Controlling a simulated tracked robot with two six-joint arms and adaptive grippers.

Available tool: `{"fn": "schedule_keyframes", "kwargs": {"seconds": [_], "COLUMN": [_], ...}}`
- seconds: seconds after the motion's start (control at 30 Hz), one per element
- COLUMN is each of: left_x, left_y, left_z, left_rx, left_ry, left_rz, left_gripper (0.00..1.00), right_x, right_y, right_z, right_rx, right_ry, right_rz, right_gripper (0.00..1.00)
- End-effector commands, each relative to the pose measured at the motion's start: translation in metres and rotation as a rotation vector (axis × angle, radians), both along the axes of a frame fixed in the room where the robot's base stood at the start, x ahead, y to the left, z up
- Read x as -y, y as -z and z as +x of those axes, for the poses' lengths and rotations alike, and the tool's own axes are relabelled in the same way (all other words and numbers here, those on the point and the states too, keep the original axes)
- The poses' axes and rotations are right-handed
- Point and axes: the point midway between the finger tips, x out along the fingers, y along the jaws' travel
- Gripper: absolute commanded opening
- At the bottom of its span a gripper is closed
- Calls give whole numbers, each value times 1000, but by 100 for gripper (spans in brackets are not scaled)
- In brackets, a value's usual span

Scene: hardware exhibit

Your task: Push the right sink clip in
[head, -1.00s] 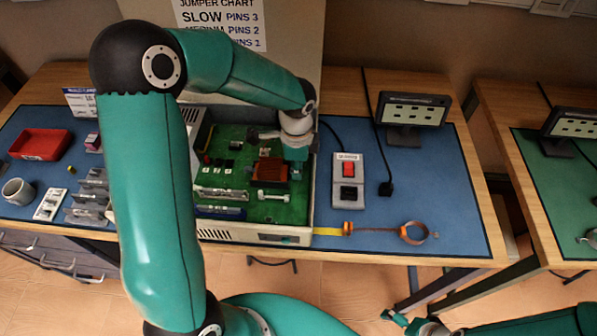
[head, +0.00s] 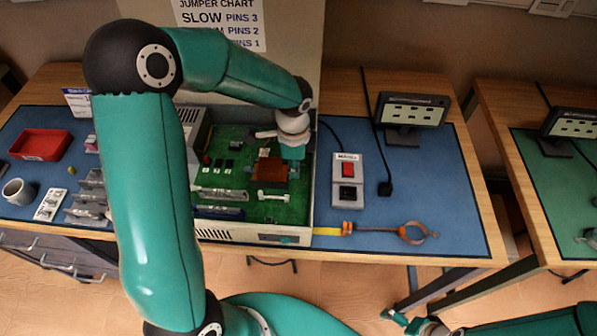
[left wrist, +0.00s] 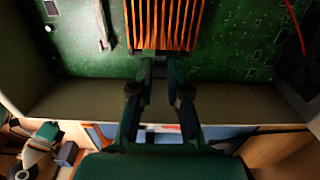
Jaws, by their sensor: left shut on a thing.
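The copper-coloured finned heat sink (head: 269,169) sits on the green board (head: 228,140) inside the open case. It also shows at the top of the left wrist view (left wrist: 165,22). My left gripper (head: 291,164) points down at the sink's right edge. In the left wrist view its fingertips (left wrist: 160,66) are close together at the sink's near edge. It is shut on the right sink clip, which the fingers mostly hide. A white bar (head: 272,195) lies on the board in front of the sink. My right gripper (head: 396,318) shows only partly at the bottom, its jaws unclear.
The case's front wall (head: 250,235) and right wall border the board closely. A red tray (head: 41,145) and mug (head: 17,191) stand left.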

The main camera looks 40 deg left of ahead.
Motion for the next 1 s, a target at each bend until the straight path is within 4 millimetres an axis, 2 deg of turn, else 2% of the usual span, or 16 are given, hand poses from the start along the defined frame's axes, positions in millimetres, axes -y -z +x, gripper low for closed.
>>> {"fn": "schedule_keyframes", "kwargs": {"seconds": [0.63, 0.67, 0.7, 1.0], "left_x": [-5, -5, -5, -4], "left_y": [-4, -4, -4, -3], "left_z": [1, 1, 1, -1], "left_rx": [10, 10, 10, 4], "left_ry": [0, 0, -1, 0], "left_rz": [4, 4, 4, 1], "left_gripper": [3, 19, 26, 26], "right_x": [0, 0, 0, 0], "right_y": [-2, -2, -2, -2], "right_z": [0, 0, 0, 0], "right_rx": [0, 0, 0, 0], "right_ry": [0, 0, 0, 0], "right_rz": [0, 0, 0, 0], "right_gripper": [100, 100, 100, 100]}}
